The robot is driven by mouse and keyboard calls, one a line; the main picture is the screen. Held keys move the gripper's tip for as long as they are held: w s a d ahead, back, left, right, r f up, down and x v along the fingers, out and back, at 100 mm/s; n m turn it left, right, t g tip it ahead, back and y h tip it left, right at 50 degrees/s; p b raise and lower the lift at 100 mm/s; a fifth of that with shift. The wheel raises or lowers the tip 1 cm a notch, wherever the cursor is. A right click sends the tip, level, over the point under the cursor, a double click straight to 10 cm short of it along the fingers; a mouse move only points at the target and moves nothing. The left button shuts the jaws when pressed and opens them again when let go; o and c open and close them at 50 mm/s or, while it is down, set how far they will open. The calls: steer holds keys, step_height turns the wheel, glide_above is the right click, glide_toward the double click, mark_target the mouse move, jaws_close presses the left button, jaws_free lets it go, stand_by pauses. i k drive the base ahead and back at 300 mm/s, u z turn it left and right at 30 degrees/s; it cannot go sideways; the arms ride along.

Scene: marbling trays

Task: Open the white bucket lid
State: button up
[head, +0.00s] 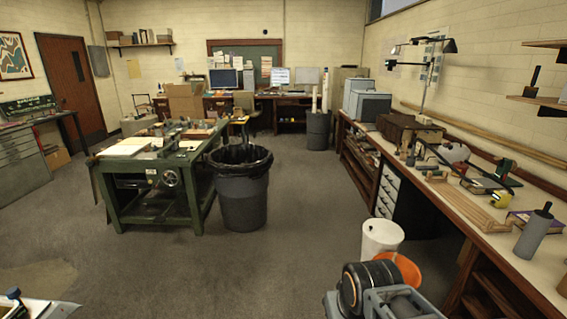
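The white bucket (379,243) stands on the floor right of centre, in front of the long workbench on the right. Its pale round top (383,229) faces up and looks covered, but I cannot make out a lid edge or handle. An orange object (406,267), perhaps another bucket, is just in front of it to the right and partly hidden.
The workbench (440,215) runs along the right. A lined grey bin (242,200) and green worktable (150,203) stand left. Floor between bin and bucket is clear.

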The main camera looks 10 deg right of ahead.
mark_target(382, 232)
steer(key=u, duration=0.2)
steer(key=i, duration=2.2)
steer(key=z, duration=1)
steer(key=i, duration=2)
steer(key=z, duration=0.95)
